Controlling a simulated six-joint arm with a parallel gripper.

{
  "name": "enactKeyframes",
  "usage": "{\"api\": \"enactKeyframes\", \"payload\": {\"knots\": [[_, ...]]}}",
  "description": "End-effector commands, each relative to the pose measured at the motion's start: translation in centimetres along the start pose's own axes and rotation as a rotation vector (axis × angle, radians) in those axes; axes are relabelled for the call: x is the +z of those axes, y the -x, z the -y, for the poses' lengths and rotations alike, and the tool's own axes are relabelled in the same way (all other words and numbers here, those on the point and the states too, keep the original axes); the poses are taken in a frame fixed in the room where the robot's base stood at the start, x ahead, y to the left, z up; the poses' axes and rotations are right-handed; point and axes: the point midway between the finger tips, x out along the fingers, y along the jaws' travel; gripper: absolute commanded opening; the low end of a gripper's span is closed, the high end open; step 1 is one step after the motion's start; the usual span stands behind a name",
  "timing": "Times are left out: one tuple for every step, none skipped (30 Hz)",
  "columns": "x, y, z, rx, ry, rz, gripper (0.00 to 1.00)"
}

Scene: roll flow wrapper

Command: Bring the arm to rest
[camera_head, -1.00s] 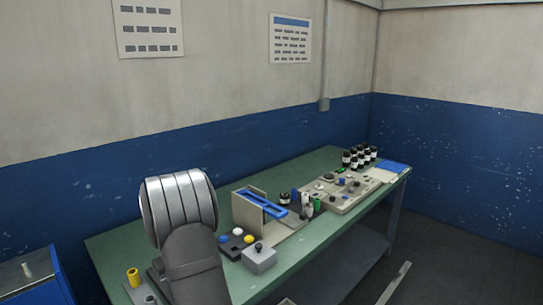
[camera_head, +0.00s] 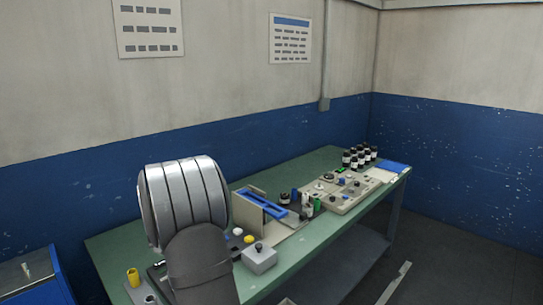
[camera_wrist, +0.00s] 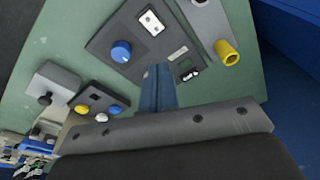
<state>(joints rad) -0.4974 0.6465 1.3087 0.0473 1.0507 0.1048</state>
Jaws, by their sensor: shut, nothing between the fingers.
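My gripper (camera_wrist: 158,88) shows in the wrist view with its blue-grey fingers together and nothing between them. It is above the green bench, over a dark control plate with a blue knob (camera_wrist: 121,51). I cannot tell its exact height. In the head view my silver and grey arm (camera_head: 190,205) stands over the near left part of the green bench (camera_head: 120,240) and hides part of it; the gripper itself is not visible there.
A yellow cylinder (camera_wrist: 228,52) stands near the plate. A button box (camera_wrist: 97,104) and a grey joystick box (camera_head: 259,259) are close by. A beige and blue fixture (camera_head: 262,205), a panel (camera_head: 350,190) and several dark bottles (camera_head: 360,156) extend rightward along the bench.

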Motion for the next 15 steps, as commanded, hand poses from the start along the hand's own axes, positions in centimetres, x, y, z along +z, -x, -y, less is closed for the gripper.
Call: {"api": "enactKeyframes", "payload": {"knots": [[0.0, 0.5, 0.0, 0.0, -0.038, -0.002, 0.0], [0.0, 0.7, 0.0, 0.0, -0.062, -0.002, 0.0], [0.0, 1.0, -0.1, 0.0, -0.094, -0.001, 0.0], [0.1, 1.2, -0.1, 0.001, -0.118, 0.0, 0.0], [0.1, 1.5, -0.1, 0.001, -0.143, 0.001, 0.0], [0.1, 1.8, -0.1, 0.001, -0.175, 0.001, 0.0], [0.1, 2.0, -0.1, 0.001, -0.2, 0.001, 0.0], [0.1, 2.3, -0.1, 0.001, -0.224, 0.001, 0.0], [0.2, 2.6, -0.1, 0.002, -0.257, 0.001, 0.0], [0.2, 2.8, -0.2, 0.002, -0.28, 0.001, 0.0], [0.2, 3.1, -0.2, 0.002, -0.304, 0.002, 0.0], [0.3, 3.4, -0.2, 0.003, -0.336, 0.003, 0.0], [0.3, 3.6, -0.2, 0.003, -0.36, 0.003, 0.0], [0.3, 3.8, -0.2, 0.003, -0.383, 0.003, 0.0], [0.4, 4.1, -0.2, 0.004, -0.412, 0.003, 0.0]]}}
